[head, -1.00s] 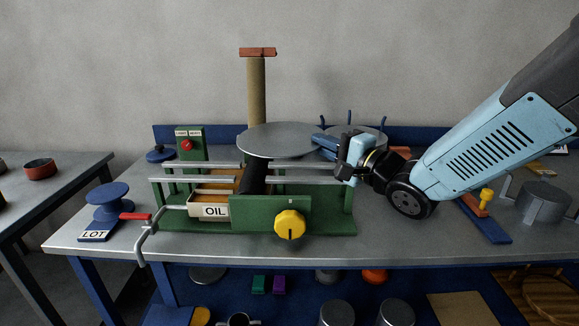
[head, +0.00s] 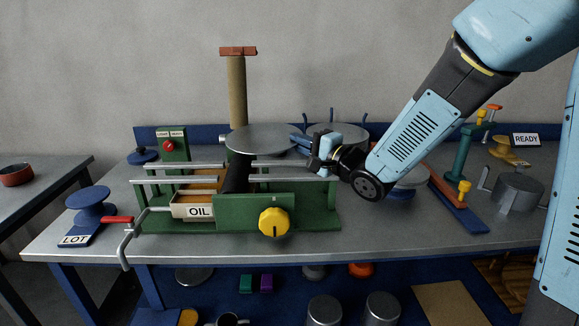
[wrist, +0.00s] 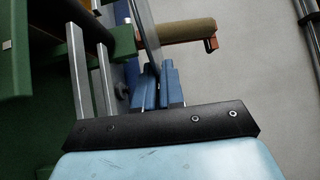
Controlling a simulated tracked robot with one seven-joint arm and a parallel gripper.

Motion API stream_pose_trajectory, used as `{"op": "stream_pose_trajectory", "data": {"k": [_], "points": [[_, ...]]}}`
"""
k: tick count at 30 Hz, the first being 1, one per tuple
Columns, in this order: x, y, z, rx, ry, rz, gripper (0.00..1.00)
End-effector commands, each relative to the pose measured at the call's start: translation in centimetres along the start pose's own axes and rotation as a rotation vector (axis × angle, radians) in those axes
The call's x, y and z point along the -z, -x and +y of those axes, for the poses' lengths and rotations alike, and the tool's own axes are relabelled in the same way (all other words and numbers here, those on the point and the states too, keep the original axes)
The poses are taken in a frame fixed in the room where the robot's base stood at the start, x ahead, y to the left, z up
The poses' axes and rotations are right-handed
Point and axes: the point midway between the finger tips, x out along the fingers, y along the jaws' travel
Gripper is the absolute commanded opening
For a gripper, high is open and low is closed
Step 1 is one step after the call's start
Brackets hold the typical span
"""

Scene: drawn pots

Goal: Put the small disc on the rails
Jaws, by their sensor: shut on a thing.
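My gripper (head: 303,143) is shut on the right edge of a flat grey disc (head: 262,138). The disc is roughly level above the green machine (head: 315,208), in front of a tan column. It hides part of the dark roller (head: 237,175). The two grey rails (head: 165,179) run left to right across the machine, below the disc in the picture. I cannot tell how large the gap is. In the wrist view the disc (wrist: 147,35) shows edge-on between my blue fingertips (wrist: 158,83). Another grey disc (head: 338,130) sits behind on the blue rack.
The machine carries an OIL drawer (head: 198,211), a yellow knob (head: 274,222) and a red-handled crank (head: 122,230). The tan column (head: 237,95) with its red cap stands behind. A blue spool (head: 88,205) is at left. A grey pot (head: 516,193) and a blue-based clamp (head: 465,210) are at right.

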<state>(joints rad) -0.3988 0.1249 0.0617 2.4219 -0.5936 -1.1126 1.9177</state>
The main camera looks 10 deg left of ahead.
Motion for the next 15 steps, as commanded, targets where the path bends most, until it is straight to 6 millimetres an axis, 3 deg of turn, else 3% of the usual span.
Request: {"op": "stream_pose_trajectory", "data": {"k": [3, 15], "points": [[1.1, -1.5, 1.1, -0.002, -0.001, 0.0, 0.0], [3.3, -4.2, 5.6, 0.0, 0.0, -0.001, 0.0]]}}
